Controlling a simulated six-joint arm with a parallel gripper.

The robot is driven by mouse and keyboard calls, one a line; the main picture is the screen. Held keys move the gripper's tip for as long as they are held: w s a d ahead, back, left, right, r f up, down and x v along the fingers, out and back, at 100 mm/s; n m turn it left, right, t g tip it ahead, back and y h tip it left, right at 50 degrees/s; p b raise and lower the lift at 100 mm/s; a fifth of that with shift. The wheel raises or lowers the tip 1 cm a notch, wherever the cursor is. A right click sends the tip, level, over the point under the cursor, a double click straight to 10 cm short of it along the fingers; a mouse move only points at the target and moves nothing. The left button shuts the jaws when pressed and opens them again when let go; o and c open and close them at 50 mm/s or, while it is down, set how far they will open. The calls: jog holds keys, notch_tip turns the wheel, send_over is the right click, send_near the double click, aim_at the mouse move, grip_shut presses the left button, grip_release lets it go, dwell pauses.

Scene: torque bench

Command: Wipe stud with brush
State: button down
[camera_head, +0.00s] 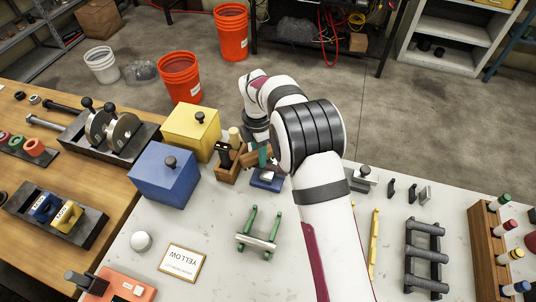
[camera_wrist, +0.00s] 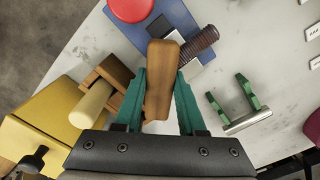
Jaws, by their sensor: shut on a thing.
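My gripper (camera_wrist: 160,92) has green fingers shut on a wooden handle, which I take as the brush (camera_wrist: 162,60). Its bristles are hidden from the wrist camera. A dark brown ribbed rod, likely the stud (camera_wrist: 203,40), shows just beyond the handle, over a blue plate (camera_wrist: 180,18). I cannot tell whether brush and stud touch. In the head view, my gripper (camera_head: 262,157) is partly hidden by my arm, just behind the blue plate (camera_head: 267,184). The stud is not clear there.
A wooden holder (camera_wrist: 112,72) with a cream-handled tool (camera_wrist: 90,103) stands left of my gripper, beside the yellow box (camera_head: 192,132) and blue box (camera_head: 165,174). A green-posted stand (camera_head: 258,238) is in front.

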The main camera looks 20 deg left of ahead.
jog(key=shift+d, duration=3.3)
jog(key=shift+a, duration=3.35)
jog(key=shift+d, duration=3.1)
jog(key=shift+d+r, duration=0.1)
jog(key=shift+d, duration=0.1)
notch_tip(320, 180, up, 8)
